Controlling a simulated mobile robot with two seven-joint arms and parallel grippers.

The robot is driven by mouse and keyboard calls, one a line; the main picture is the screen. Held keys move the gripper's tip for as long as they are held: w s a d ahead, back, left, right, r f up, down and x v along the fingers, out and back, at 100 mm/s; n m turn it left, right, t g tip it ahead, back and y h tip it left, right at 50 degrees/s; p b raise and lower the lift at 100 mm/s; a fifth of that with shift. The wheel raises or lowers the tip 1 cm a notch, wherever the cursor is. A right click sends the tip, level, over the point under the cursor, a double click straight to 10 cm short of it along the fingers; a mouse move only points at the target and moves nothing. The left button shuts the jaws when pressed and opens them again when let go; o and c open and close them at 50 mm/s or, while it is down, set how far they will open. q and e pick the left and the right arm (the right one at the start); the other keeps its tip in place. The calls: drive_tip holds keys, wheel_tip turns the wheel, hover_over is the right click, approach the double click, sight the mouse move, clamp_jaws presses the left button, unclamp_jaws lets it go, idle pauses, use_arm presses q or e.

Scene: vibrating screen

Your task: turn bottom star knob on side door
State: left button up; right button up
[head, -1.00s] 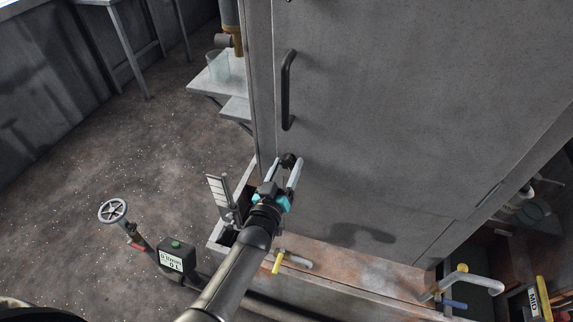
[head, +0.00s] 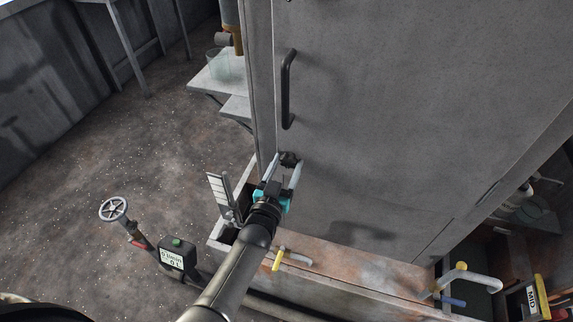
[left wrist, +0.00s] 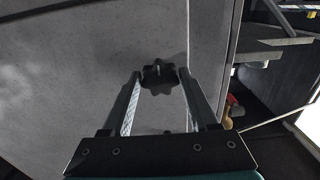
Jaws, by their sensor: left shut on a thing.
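The side door (head: 390,120) is a large grey panel with a black bar handle (head: 287,90). The black bottom star knob (head: 289,158) sits low near the door's left edge. It also shows in the left wrist view (left wrist: 159,75), lobed, between the fingertips. My left gripper (head: 283,168) is shut on the star knob, one finger on each side of it; it shows in the left wrist view (left wrist: 159,78) too. The gripper's fingers partly hide the knob in the head view. My right gripper is not in view.
Below the door runs a ledge with a yellow-handled valve (head: 278,260). A handwheel (head: 113,209) and a meter box (head: 177,254) stand at the lower left. Yellow and grey pipework (head: 462,275) is at the lower right. The floor at left is mostly open.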

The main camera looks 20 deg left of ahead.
use_arm(q)
drive_tip(key=o, duration=1.3)
drive_tip(key=s, duration=0.5)
drive_tip(key=s+p, duration=0.1)
drive_tip(key=s, duration=0.4)
drive_tip(key=s+p, duration=0.1)
drive_tip(key=s, duration=0.4)
drive_tip(key=shift+s+a, duration=0.1)
drive_tip(key=shift+a, duration=0.2)
